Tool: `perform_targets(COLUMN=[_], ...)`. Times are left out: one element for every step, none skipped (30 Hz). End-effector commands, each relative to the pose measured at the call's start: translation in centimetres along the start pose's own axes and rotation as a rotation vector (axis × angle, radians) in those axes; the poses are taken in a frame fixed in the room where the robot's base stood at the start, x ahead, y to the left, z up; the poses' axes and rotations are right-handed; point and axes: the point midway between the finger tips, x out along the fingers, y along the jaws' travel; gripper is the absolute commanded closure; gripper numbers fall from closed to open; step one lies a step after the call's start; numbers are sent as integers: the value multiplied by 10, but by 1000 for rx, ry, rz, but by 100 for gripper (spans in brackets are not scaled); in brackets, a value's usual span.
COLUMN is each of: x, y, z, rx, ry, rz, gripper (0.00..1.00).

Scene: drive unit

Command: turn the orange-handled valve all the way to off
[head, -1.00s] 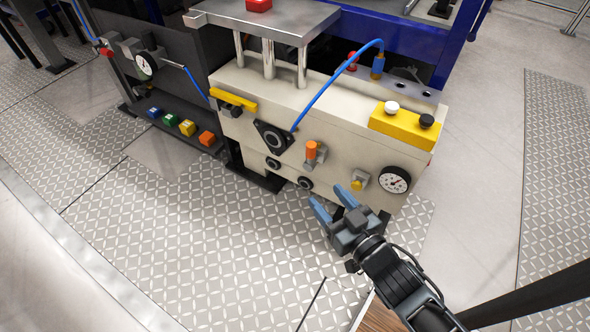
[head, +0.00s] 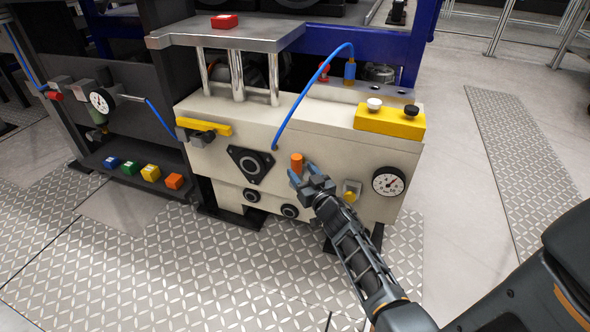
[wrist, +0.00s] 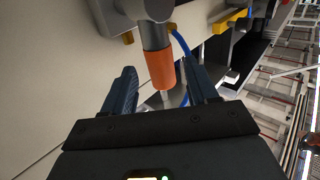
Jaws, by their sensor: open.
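The orange-handled valve (head: 297,162) is on the front of the beige drive unit, right of the black diamond-shaped flange. Its orange handle points up in the head view. In the wrist view the orange handle (wrist: 160,70) lies between my two fingers, with its grey stem and valve body beyond. My gripper (head: 300,175) is open at the valve, one blue finger on each side of the handle. It also shows in the wrist view (wrist: 160,88), where gaps remain between handle and fingers. The lower part of the valve is hidden behind my gripper in the head view.
A yellow-handled valve (head: 208,127) is at the unit's upper left. A small yellow-knobbed fitting (head: 350,191) and a pressure gauge (head: 389,181) sit right of my gripper. A blue hose (head: 306,90) arches above. The patterned floor (head: 170,260) in front is clear.

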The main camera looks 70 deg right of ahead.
Motion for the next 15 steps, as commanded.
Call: perform_targets(x=[9,14,19,23,27,31,34,36,39,40,42,43,43,43,43], y=[0,0,0,0,0,0,0,0,0,0,0,0,0,0,0], z=[2,3,2,2,2,2,2,2,2,2,1,1,1,1,0], rx=[-1,-1,-1,-1,-1,0,0,-1,-1,-1,-1,-1,-1,-1,-1], ry=[2,1,2,1,2,1,1,0,-1,-1,0,0,0,0,-1], rz=[1,0,0,0,0,0,0,0,0,0,0,0,0,0,0], gripper=[42,42,42,42,42,42,42,42,42,42,42,42,42,42,42])
